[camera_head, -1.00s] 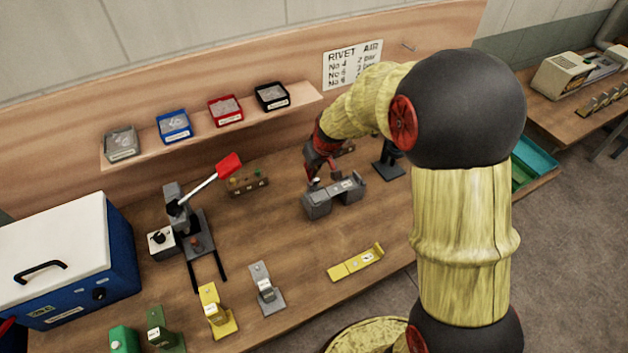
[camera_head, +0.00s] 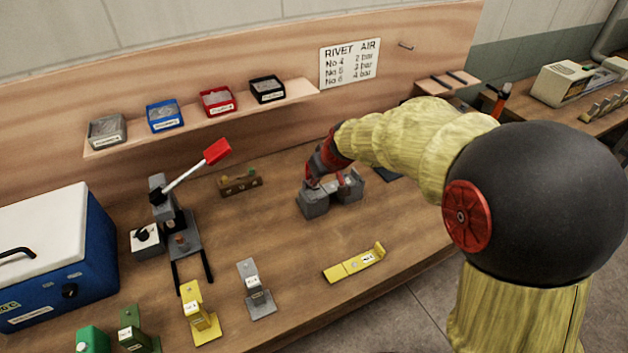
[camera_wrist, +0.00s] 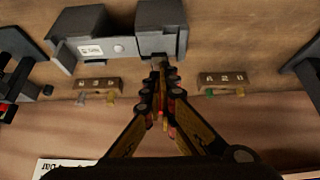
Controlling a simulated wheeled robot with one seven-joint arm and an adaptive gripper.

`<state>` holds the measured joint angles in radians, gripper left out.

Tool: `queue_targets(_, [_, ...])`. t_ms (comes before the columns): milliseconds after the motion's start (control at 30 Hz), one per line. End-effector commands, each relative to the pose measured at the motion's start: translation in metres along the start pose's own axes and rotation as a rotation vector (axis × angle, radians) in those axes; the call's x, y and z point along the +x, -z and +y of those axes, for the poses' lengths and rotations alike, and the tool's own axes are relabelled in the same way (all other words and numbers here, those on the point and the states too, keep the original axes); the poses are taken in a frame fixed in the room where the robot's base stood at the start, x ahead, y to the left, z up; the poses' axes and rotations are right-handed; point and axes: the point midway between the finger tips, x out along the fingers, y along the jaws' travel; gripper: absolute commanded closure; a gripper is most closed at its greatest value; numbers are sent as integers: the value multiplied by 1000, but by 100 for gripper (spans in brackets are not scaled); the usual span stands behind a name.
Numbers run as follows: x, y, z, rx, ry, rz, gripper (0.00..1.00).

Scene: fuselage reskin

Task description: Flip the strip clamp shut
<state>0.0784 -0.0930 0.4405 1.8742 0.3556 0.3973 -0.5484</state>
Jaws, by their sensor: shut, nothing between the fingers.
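A grey fixture with two blocks (camera_head: 314,205) stands mid-bench and looks like the strip clamp. In the wrist view it lies at the top, with a labelled plate and a round knob (camera_wrist: 118,48) between its large left block (camera_wrist: 80,20) and its right block (camera_wrist: 161,16). My gripper (camera_wrist: 163,66) is shut and empty, its fingertips at the lower edge of the right block. In the head view my gripper (camera_head: 312,182) is low over the back of the fixture's left block. I cannot tell whether it touches. My gripper and wrist partly hide the fixture, so the clamp's flap is unclear.
A press with a red-handled lever (camera_head: 216,152) stands left of the fixture. A small peg block (camera_head: 240,182) sits behind, between them. A yellow strip part (camera_head: 354,263) lies in front, with a grey bracket (camera_head: 255,288) and a yellow bracket (camera_head: 200,313) further left. Bare bench lies between.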

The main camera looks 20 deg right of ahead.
Motion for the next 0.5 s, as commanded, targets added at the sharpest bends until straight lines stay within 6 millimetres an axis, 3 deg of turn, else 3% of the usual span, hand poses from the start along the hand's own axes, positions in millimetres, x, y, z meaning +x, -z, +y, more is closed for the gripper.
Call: queue_targets(500, [9, -26, 0, 0, 0, 0, 100])
